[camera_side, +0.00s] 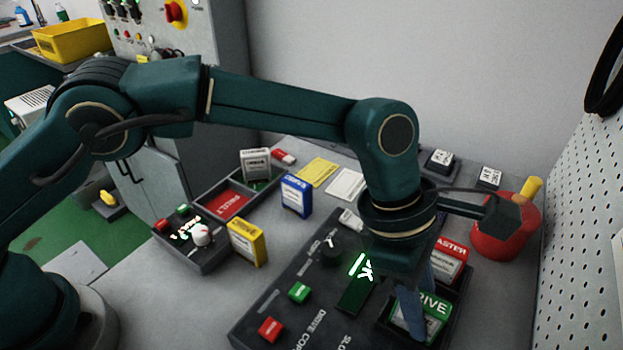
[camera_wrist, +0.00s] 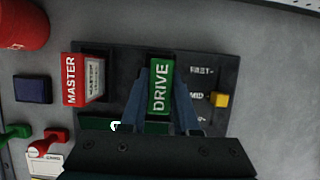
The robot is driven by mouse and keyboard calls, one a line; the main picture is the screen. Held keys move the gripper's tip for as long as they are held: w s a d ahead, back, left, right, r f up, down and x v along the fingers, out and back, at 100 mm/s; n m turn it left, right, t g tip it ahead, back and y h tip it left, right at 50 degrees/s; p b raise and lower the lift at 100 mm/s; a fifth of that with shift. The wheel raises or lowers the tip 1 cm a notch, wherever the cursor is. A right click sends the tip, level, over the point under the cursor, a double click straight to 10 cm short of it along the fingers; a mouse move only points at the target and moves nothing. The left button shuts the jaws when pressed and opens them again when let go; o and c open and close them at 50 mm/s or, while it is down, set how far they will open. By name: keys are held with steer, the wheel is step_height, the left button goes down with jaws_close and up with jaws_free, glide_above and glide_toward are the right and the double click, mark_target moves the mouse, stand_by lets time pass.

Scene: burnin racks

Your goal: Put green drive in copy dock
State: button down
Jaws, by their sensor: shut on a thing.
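The green drive (camera_side: 436,306), labelled DRIVE, is at the right bay of the dark copy dock (camera_side: 262,322). My gripper (camera_side: 418,310) is shut on it from above, with a blue finger on each side. In the wrist view the green drive (camera_wrist: 160,88) stands between the fingers (camera_wrist: 163,105), over the dark dock panel (camera_wrist: 122,62). Its lower part is hidden, so I cannot tell whether it is fully seated. The red MASTER drive (camera_side: 450,262) stands in the bay beside it, and it also shows in the wrist view (camera_wrist: 70,80).
The dock carries a green button (camera_side: 299,292), a red button (camera_side: 271,329) and a dark knob (camera_side: 331,251). A red round container (camera_side: 503,236) and a pegboard (camera_side: 585,240) are at the right.

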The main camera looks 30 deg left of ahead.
steer(key=shift+f, duration=0.15)
steer(key=shift+c, duration=0.8)
jaws_free()
steer(key=shift+r, duration=3.5)
